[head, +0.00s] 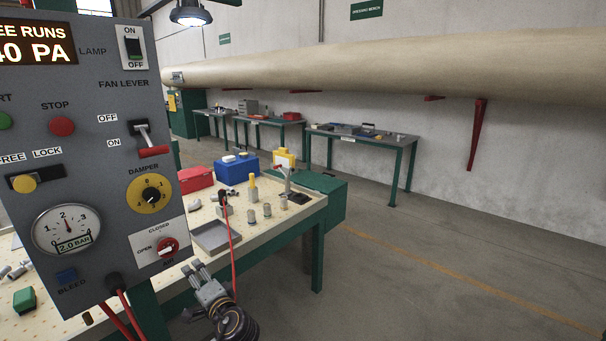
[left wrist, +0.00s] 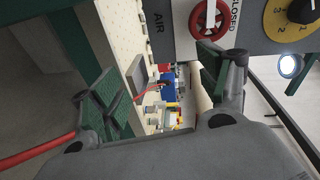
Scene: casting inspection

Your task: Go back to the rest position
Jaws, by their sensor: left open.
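My left gripper (head: 197,269) is in front of the bench, just below the grey control panel (head: 95,100). It is open, with nothing between its fingers. In the left wrist view its two dark fingers (left wrist: 165,88) are spread apart, with the bench showing between them. The red air knob (head: 168,247) on the panel is above the gripper and apart from it. This knob also shows at the top of the left wrist view (left wrist: 205,16). My right gripper is in neither view.
The perforated bench (head: 262,224) holds a grey tray (head: 214,237), a blue box (head: 236,170), a red box (head: 196,180) and several small metal parts. A red hose (head: 231,255) hangs close to the left gripper. The floor (head: 430,270) to the right is clear.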

